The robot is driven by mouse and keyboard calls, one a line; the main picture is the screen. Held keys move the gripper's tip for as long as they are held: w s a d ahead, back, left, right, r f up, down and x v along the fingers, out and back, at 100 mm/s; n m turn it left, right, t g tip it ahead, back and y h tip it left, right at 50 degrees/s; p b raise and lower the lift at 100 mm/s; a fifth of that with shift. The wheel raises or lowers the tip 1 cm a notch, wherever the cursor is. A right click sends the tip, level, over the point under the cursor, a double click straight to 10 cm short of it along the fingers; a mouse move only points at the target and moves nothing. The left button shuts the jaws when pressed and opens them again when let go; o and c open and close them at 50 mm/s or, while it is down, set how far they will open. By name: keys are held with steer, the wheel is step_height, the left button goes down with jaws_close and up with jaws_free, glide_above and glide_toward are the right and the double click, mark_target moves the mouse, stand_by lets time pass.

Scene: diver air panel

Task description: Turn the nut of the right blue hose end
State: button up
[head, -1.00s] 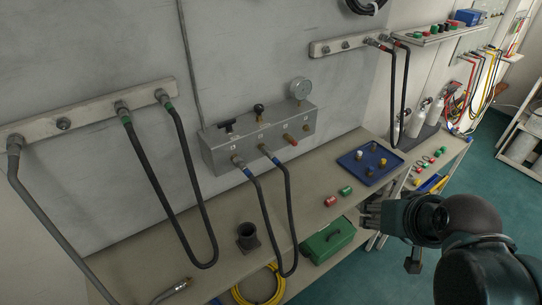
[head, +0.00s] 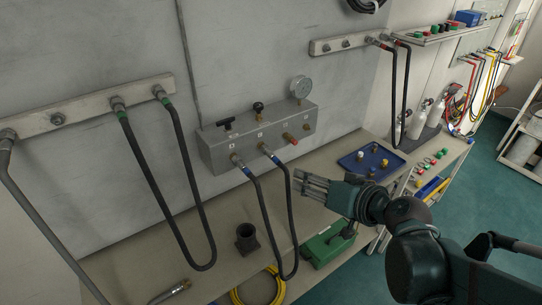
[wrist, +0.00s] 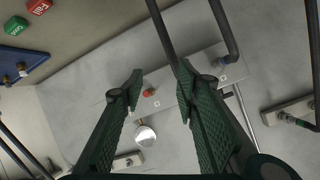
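The right blue hose end (head: 267,150), with a metal nut and a blue band, sits on the front of the grey panel box (head: 226,150). Its black hose hangs down in a loop. The left blue hose end (head: 238,161) is beside it. My gripper (head: 298,183) is open and empty, below and right of the right hose end, apart from it. In the wrist view my gripper (wrist: 158,72) has its fingers spread. A black hose (wrist: 165,35) runs down to the right finger, which hides its end. The other hose end (wrist: 221,63) shows a bluish band.
A red knob (head: 290,138) and a gauge (head: 301,87) are right of the hose ends. A blue tray (head: 347,166) with small fittings and a dark cup (head: 247,240) stand on the bench. A green box (head: 325,246) is below. Green-banded hoses (head: 188,160) hang left.

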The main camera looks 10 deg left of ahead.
mark_target(274, 156)
steer(key=w+a+y, duration=0.1)
steer(key=a, duration=0.1)
steer(key=w+a+t+y+b, duration=0.1)
steer(key=a, duration=0.1)
steer(key=w+a+y+b, duration=0.1)
steer(key=a, duration=0.1)
steer(key=shift+w+a+r+t+y, duration=0.1)
steer(key=shift+w+t+y, duration=0.2)
steer(key=shift+t, duration=0.1)
steer(key=shift+w+a+t+y, duration=0.3)
steer(key=shift+t+y, duration=0.1)
steer(key=shift+t, duration=0.1)
steer(key=shift+w+a, duration=0.1)
steer(key=shift+a, duration=0.05)
steer(key=shift+b+x, duration=0.65)
steer(key=shift+x, duration=3.1)
steer(key=c, duration=0.9)
